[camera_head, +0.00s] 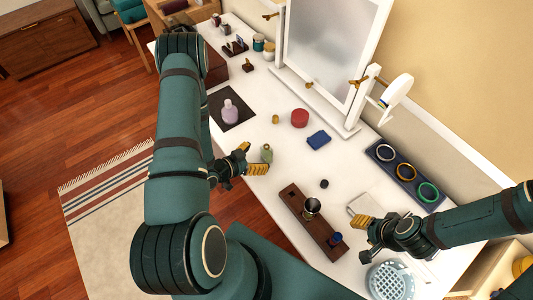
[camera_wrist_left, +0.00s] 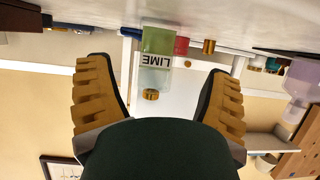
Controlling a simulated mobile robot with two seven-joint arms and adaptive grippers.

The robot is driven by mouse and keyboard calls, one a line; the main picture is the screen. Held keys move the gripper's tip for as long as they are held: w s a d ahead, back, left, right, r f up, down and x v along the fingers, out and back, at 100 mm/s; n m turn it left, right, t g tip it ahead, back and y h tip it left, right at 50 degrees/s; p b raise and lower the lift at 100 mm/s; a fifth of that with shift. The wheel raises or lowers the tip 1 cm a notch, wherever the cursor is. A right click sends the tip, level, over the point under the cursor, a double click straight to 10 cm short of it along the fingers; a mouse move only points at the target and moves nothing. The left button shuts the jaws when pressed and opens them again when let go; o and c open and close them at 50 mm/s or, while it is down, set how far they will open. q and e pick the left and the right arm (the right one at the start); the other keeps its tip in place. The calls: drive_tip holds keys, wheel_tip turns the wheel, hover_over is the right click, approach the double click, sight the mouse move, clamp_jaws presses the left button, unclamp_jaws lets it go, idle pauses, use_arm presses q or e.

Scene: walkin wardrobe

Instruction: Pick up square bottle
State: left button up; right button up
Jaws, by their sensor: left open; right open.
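A small green bottle (camera_head: 266,154) with a label reading LIME stands on the white table, just beyond my left gripper. In the left wrist view the bottle (camera_wrist_left: 157,42) appears upside down, with square sides, a clear lower-pictured part and a gold cap. My left gripper (camera_head: 254,160) is open, and its two yellow-padded fingers lie either side of the bottle in the wrist view, with the bottle ahead of them and not gripped. My right gripper (camera_head: 362,223) is open and empty over the table's right part, near a pale box.
A lilac bottle (camera_head: 230,112) stands on a dark mat. A red round box (camera_head: 300,118), a blue box (camera_head: 319,140) and a small gold jar (camera_head: 276,119) stand near the mirror (camera_head: 327,45). A brown wooden tray (camera_head: 292,203) lies to the right of the bottle.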

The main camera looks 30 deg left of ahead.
sight(263, 155)
use_arm(q)
drive_tip(key=x, duration=0.4)
drive_tip(key=shift+w+d+f, duration=0.15)
drive_tip(key=shift+w+d, duration=0.05)
drive_tip(key=shift+d, duration=0.1)
clamp_jaws()
